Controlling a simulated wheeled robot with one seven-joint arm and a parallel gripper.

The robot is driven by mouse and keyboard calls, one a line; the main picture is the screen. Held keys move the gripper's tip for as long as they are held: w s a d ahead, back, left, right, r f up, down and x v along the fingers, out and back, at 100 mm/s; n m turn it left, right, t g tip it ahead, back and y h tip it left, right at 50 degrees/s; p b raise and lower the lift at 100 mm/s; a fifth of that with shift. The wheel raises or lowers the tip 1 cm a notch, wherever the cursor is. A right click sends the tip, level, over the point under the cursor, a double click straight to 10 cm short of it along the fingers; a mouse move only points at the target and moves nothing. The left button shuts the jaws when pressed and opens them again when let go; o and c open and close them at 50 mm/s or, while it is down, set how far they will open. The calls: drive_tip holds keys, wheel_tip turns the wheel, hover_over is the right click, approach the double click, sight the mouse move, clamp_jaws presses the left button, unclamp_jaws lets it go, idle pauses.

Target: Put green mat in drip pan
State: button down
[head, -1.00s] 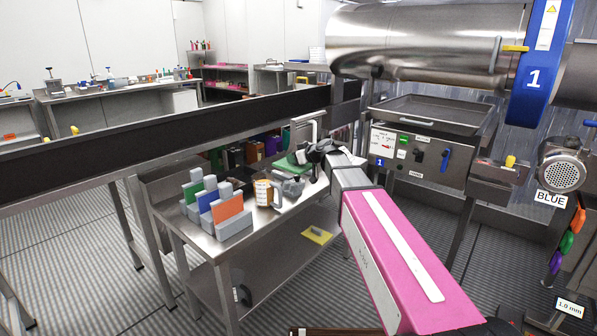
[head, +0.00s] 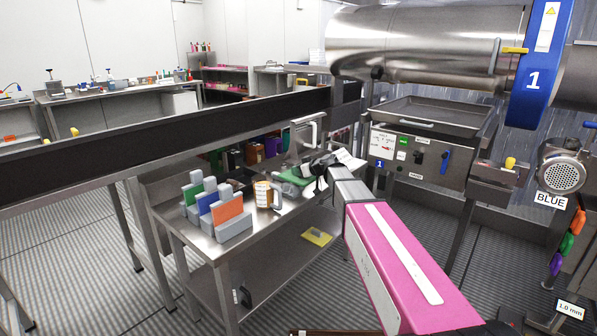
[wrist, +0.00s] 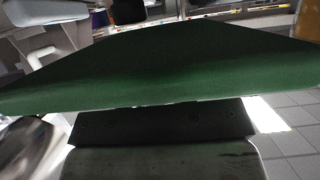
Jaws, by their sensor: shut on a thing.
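The green mat (head: 293,175) shows beside my gripper (head: 321,164), over the far end of the steel table in the head view. In the wrist view the mat (wrist: 160,65) spans the whole width as a broad, slightly bent sheet. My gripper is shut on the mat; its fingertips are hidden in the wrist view. The drip pan (head: 428,112) is the shallow steel tray under drum 1, to the right of my gripper and higher in the head view. The pan looks empty.
The steel table (head: 262,228) bears grey blocks with green, blue and orange panels (head: 228,213) and a jar (head: 262,194). A dark conveyor (head: 200,122) runs behind. The control panel (head: 412,150) and drum (head: 425,38) bound the pan's front and top.

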drive_tip(key=shift+f, duration=0.45)
drive_tip(key=c, duration=1)
unclamp_jaws()
